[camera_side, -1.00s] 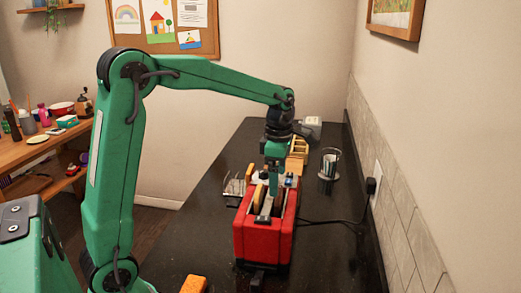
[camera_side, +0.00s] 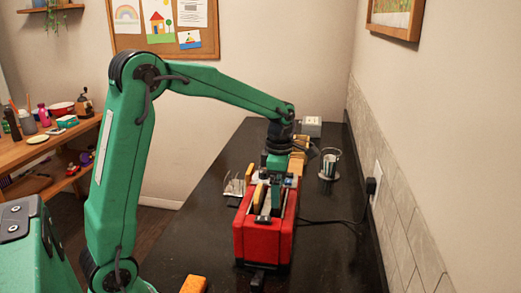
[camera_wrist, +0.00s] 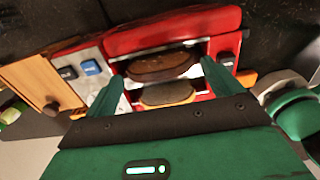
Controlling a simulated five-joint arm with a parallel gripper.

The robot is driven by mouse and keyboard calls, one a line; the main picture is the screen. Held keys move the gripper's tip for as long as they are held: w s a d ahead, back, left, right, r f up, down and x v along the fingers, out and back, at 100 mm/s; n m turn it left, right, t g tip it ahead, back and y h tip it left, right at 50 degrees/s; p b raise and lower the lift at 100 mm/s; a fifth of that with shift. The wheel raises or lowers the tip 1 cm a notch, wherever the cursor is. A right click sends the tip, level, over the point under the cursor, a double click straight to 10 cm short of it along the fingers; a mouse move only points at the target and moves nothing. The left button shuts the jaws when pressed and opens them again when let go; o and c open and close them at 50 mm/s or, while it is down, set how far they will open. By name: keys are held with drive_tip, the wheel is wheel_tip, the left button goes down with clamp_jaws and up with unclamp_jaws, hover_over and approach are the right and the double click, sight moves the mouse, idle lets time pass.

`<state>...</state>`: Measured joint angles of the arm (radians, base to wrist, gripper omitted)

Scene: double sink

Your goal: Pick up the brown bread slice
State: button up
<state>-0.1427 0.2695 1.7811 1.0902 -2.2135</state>
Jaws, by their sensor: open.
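The red toaster (camera_side: 262,240) stands on the dark counter, and it also shows in the wrist view (camera_wrist: 180,30). Two slices stand in its slots. The brown bread slice (camera_wrist: 158,68) is the darker one in the wrist view. A lighter tan slice (camera_wrist: 168,95) is in the other slot, nearer my gripper body. My gripper (camera_wrist: 163,74) is open over the toaster top. Its green fingertips sit near the two ends of the dark slice, with no visible grip on it. In the side view my gripper partly hides the slots and slices.
A wire rack (camera_side: 235,186) stands left of the toaster. A dark cup-like holder (camera_side: 328,174) stands to the right, before the tiled wall. A black cord runs from the toaster to the wall. An orange block (camera_side: 194,285) is at the front.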

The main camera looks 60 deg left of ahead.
sight(277, 212)
drive_tip(key=shift+f, duration=2.25)
drive_tip(key=c, duration=0.5)
